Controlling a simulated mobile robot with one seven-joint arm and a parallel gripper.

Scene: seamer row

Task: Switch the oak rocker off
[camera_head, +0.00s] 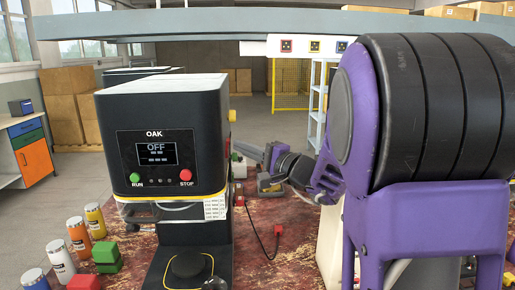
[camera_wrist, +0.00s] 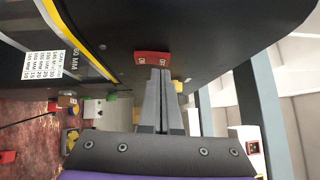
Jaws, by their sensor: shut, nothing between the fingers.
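The oak machine (camera_head: 160,105) is a black box labelled OAK, and its display (camera_head: 156,151) reads OFF. A red rocker (camera_wrist: 152,58) with small white marks is on the machine's dark side in the wrist view; the head view does not show it clearly. My gripper (camera_wrist: 159,72) is shut and empty, its fingertips right at the rocker's lower edge. I cannot tell whether they touch it. In the head view my gripper (camera_head: 246,150) reaches in from the right, by the machine's right side.
Green RUN (camera_head: 134,178) and red STOP (camera_head: 185,175) buttons are on the front. Coloured cans (camera_head: 78,238) and a green block (camera_head: 106,252) stand left of the machine. A black cable (camera_head: 262,240) lies on the red-brown tabletop (camera_head: 255,215). A beam (camera_head: 230,22) crosses overhead.

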